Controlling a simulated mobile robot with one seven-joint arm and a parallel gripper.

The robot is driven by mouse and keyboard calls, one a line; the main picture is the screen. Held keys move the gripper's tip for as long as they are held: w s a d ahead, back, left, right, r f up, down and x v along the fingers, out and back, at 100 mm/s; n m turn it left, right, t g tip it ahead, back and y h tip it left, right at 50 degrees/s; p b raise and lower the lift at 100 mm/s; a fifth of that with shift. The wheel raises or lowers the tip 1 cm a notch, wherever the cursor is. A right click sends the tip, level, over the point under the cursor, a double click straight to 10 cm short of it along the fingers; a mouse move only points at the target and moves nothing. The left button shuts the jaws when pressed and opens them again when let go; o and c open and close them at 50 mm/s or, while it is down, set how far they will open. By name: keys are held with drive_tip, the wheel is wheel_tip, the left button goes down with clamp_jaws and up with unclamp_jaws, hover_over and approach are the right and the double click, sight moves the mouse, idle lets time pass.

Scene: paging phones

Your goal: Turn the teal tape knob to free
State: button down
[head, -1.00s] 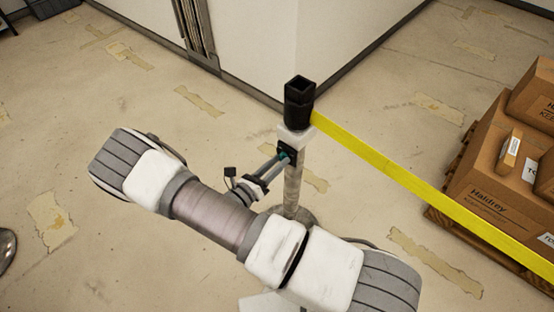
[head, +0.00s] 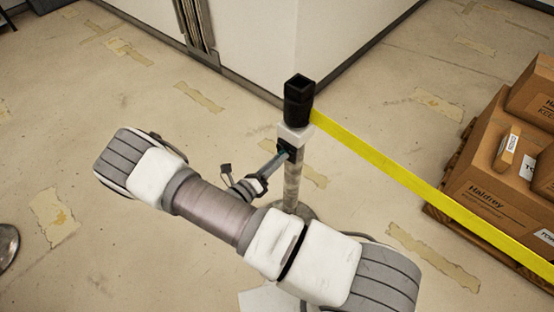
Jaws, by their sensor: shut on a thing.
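The teal tape knob (head: 282,152) sits on a black plate on the side of a post (head: 292,185) and is mostly hidden by my fingers. My gripper (head: 278,155) reaches it from the lower left and is shut on the knob. The gripper is rolled so that its fingers overlap in this view. A yellow tape (head: 430,185) runs taut from the black post head (head: 298,101) to the lower right. The knob's pointer and any markings cannot be made out.
Cardboard boxes (head: 484,197) stand on a wooden pallet (head: 450,222) at the right, behind the tape. A white wall corner (head: 290,45) rises behind the post. The floor left of the post is clear, with worn tape patches (head: 198,97).

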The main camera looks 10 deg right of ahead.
drive_tip(key=c, duration=0.9)
unclamp_jaws()
drive_tip(key=shift+a, duration=0.1)
drive_tip(key=p+v, duration=0.1)
drive_tip(key=v, duration=1.6)
drive_tip(key=shift+s+a, duration=0.1)
drive_tip(key=shift+s, duration=0.1)
drive_tip(key=d+r+m+g+y+p, duration=0.2)
drive_tip(key=d+r+m+g, duration=0.15)
drive_tip(key=r+m, duration=0.4)
drive_tip(key=d+r+m+g+y+p, duration=0.25)
drive_tip(key=r+m+g, duration=0.2)
drive_tip(key=r, duration=0.55)
drive_tip(key=d+r+m+g+y+p, duration=0.1)
drive_tip(key=d+r+m+g+y, duration=0.2)
drive_tip(key=r+m, duration=0.45)
drive_tip(key=s+d+r+m+t+y+p, duration=0.1)
drive_tip(key=s+d+r+m+t+y, duration=0.1)
drive_tip(key=r+m, duration=0.3)
drive_tip(key=s+d+r+m+t+y+p, duration=0.2)
drive_tip(key=s+r+m, duration=0.2)
drive_tip(key=r, duration=0.5)
drive_tip(key=s+d+r+m+t+y+p, duration=0.2)
drive_tip(key=s+r+m+y, duration=0.1)
drive_tip(key=r+m, duration=0.3)
drive_tip(key=shift+d+r, duration=0.2)
drive_tip(key=shift+r, duration=0.35)
drive_tip(key=shift+d+r, duration=0.2)
drive_tip(key=shift+r, duration=0.35)
